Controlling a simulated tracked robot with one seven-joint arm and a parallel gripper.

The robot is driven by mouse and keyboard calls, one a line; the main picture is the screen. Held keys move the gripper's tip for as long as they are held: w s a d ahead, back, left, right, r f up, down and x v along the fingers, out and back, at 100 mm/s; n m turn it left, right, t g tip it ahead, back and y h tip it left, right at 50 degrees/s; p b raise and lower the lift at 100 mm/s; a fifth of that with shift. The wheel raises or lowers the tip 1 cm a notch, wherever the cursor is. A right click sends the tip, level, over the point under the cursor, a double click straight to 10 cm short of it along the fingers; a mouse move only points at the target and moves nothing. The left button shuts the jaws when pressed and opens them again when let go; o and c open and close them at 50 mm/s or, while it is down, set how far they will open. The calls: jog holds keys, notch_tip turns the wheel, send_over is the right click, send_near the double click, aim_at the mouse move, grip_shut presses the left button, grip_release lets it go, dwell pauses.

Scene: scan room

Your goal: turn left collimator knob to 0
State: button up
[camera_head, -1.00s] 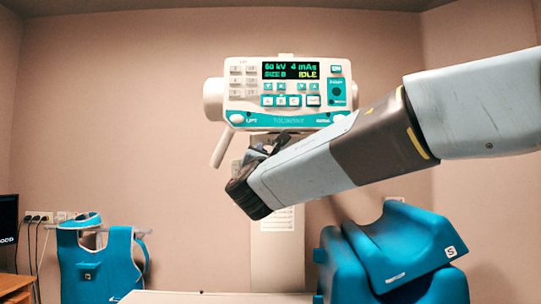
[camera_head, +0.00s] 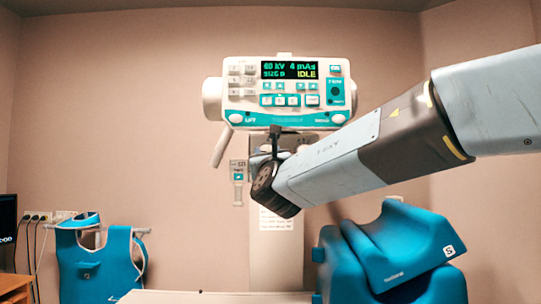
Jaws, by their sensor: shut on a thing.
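The X-ray tube head (camera_head: 213,98) hangs at the upper centre, with a teal and white control panel (camera_head: 243,92) and a lit display (camera_head: 289,70) reading 60 kV, 4 mAs and IDLE. My gripper (camera_head: 279,138) is just under the panel's lower edge, pointing up, with my arm coming in from the right. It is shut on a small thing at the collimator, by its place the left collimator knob. The knob and its scale are hidden behind my gripper and wrist, so its setting cannot be read.
A handle (camera_head: 222,146) slants down left of the head. A small hand control (camera_head: 238,181) hangs near the column (camera_head: 263,262). A blue apron (camera_head: 95,262) is at the lower left, and blue cushions (camera_head: 350,272) lie at the lower right, below my arm.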

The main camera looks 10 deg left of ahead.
jog(key=shift+f, duration=0.15)
jog(key=o, duration=0.8)
jog(key=shift+w, duration=0.1)
jog(key=shift+o, duration=1.2)
jog(key=shift+s, duration=0.2)
jog(key=v, duration=1.3)
jog(key=shift+s+f, duration=0.15)
jog(key=shift+f, duration=0.05)
jog(key=shift+d, duration=0.15)
